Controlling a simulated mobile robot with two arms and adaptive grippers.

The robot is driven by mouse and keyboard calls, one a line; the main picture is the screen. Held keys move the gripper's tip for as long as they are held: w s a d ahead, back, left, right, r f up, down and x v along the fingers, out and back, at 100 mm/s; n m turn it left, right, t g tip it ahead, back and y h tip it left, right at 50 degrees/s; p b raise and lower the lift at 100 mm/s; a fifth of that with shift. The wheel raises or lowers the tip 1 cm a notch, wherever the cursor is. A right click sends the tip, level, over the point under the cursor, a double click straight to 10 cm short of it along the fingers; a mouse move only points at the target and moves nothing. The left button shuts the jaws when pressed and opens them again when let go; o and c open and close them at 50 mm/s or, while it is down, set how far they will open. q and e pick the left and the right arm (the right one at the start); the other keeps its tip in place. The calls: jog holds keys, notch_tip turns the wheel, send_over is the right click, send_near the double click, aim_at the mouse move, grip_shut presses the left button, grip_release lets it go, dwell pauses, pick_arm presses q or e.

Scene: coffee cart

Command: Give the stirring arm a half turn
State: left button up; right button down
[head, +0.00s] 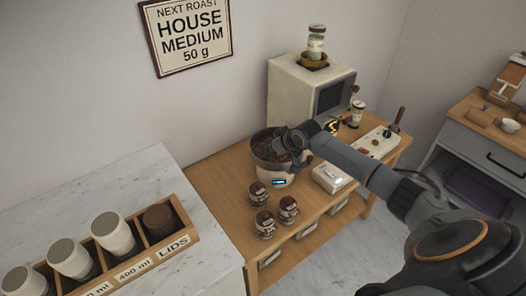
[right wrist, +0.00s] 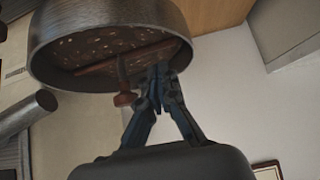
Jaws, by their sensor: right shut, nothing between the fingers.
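The round cooling tray (head: 264,158), with a dark metal rim, stands on the wooden cart; it also fills the top of the right wrist view (right wrist: 60,30). Inside the tray, the wrist view shows a reddish-brown stirring arm (right wrist: 110,64) lying across the perforated floor, with an upright knob handle (right wrist: 124,98). My right gripper (right wrist: 158,78) is shut and empty, its fingertips at the tray's opening beside the knob, apart from it in the picture. In the head view my right gripper (head: 283,140) is over the tray and hides part of it. My left gripper is not in view.
A white roaster (head: 288,92) stands behind the tray. Several brown jars (head: 265,222) stand in front. A wooden cup holder (head: 190,236) sits on the marble counter at left.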

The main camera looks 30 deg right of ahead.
jog(key=x, duration=0.3)
jog(key=shift+w+a+f, duration=0.2)
jog(key=shift+w+a, duration=0.05)
jog(key=shift+a, duration=0.05)
jog(key=shift+w+f, duration=0.5)
jog(key=shift+f, duration=0.05)
jog(key=shift+s+d+p, duration=0.1)
jog(key=shift+s+p, duration=0.35)
jog(key=shift+s, duration=0.2)
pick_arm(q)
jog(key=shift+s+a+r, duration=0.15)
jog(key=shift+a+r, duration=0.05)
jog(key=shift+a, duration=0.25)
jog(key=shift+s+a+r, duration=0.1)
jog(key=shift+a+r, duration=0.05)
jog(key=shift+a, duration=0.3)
pick_arm(e)
jog(key=shift+f, duration=0.1)
